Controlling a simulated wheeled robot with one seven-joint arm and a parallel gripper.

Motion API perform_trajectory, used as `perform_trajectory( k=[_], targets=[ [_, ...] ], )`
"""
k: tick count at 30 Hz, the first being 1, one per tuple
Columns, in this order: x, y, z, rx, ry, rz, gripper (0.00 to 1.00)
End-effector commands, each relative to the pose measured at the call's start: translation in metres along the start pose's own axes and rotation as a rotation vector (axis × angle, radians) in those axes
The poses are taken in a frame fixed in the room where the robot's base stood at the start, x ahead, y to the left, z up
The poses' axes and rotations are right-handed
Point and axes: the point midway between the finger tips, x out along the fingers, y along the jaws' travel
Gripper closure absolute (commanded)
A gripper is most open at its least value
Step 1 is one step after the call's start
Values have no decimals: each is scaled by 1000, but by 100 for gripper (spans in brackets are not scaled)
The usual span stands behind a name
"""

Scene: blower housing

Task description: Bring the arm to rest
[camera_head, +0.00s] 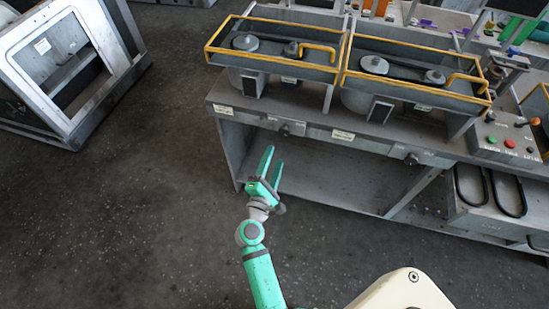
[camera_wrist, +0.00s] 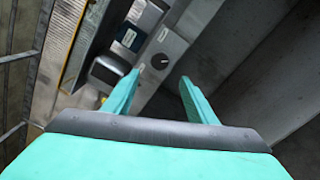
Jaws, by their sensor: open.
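My gripper (camera_head: 272,168) is at the end of my green arm, in front of the left part of the grey workbench (camera_head: 225,106). Its two green fingers are apart with nothing between them. In the wrist view my gripper (camera_wrist: 160,95) is also open and empty. Beyond the fingertips there, a grey panel with a dark round knob (camera_wrist: 159,61) shows. The fingers look apart from the bench, though the exact gap is hard to tell.
Two yellow-railed machine units (camera_head: 345,60) stand on the bench. A control box with coloured buttons (camera_head: 508,142) is at the right. A white-framed cabinet (camera_head: 65,60) stands at the upper left. The dark floor (camera_head: 120,220) at the left is clear.

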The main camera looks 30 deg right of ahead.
Motion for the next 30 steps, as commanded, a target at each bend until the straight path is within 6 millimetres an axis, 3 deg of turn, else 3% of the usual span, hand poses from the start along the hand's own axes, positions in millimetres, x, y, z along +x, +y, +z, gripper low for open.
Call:
perform_trajectory(
  k=[11,16,20,24,30],
  targets=[
    [0,0,0,1,1,0,48],
    [-19,-13,-10,56,63,-15,48],
    [-60,-36,-27,183,185,-51,48],
    [-117,-56,-42,368,334,-112,48],
    [-200,-68,-49,648,511,-224,48]
  ],
)
